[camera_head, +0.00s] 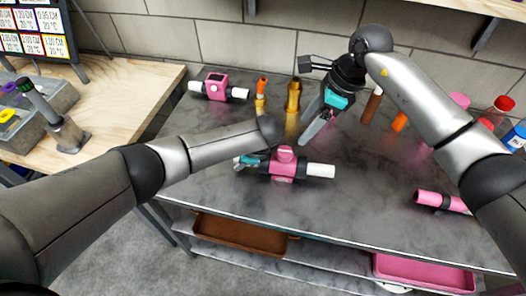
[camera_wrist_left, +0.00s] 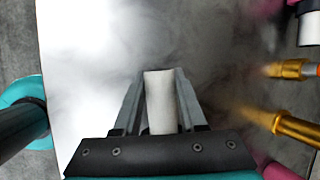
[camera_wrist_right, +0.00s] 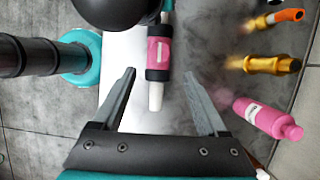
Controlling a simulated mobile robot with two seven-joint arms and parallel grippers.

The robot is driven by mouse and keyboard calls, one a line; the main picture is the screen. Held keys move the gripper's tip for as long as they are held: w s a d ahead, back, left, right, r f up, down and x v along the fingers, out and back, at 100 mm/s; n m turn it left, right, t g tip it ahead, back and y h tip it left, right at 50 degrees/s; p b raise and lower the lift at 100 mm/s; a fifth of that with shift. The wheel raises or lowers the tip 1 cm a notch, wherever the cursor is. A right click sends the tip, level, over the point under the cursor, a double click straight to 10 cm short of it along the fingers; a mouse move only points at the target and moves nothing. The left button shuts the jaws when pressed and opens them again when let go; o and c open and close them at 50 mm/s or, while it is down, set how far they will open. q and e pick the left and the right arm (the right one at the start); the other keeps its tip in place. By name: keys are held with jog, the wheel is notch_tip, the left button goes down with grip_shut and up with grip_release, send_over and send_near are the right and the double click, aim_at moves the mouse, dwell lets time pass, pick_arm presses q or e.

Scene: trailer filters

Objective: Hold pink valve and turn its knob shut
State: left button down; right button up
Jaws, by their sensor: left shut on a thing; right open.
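The pink valve (camera_head: 284,170) lies on the grey marble-look table, with a white pipe end at its right and a round pink knob (camera_head: 286,154) on top. My left gripper (camera_head: 246,160) is at the valve's left side, partly hidden by my arm. In the left wrist view it is shut on the valve's white pipe end (camera_wrist_left: 160,105). My right gripper (camera_head: 314,122) is open and empty, above the table behind and right of the valve. In the right wrist view the valve (camera_wrist_right: 158,52) shows beyond and between the open fingers. I cannot tell the knob's setting.
Another pink valve-like part (camera_head: 216,87) lies at the back left. A pink tube (camera_head: 432,199) lies at right. The table's front middle is clear.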

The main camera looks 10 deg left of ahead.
aim_at(285, 151)
jog(key=shift+o, duration=0.4)
jog(key=shift+s+d+r+m+t, duration=0.3)
jog(key=shift+s+r+m, duration=0.2)
jog(key=shift+m, duration=0.3)
jog(key=x, duration=1.1)
jog(key=shift+a+f, duration=0.3)
jog(key=shift+c, duration=0.2)
grip_shut()
jog(key=shift+m+t+h, duration=0.3)
jog(key=shift+m+t, duration=0.6)
jog(key=shift+m, duration=1.5)
jog(key=shift+o, duration=0.2)
grip_release()
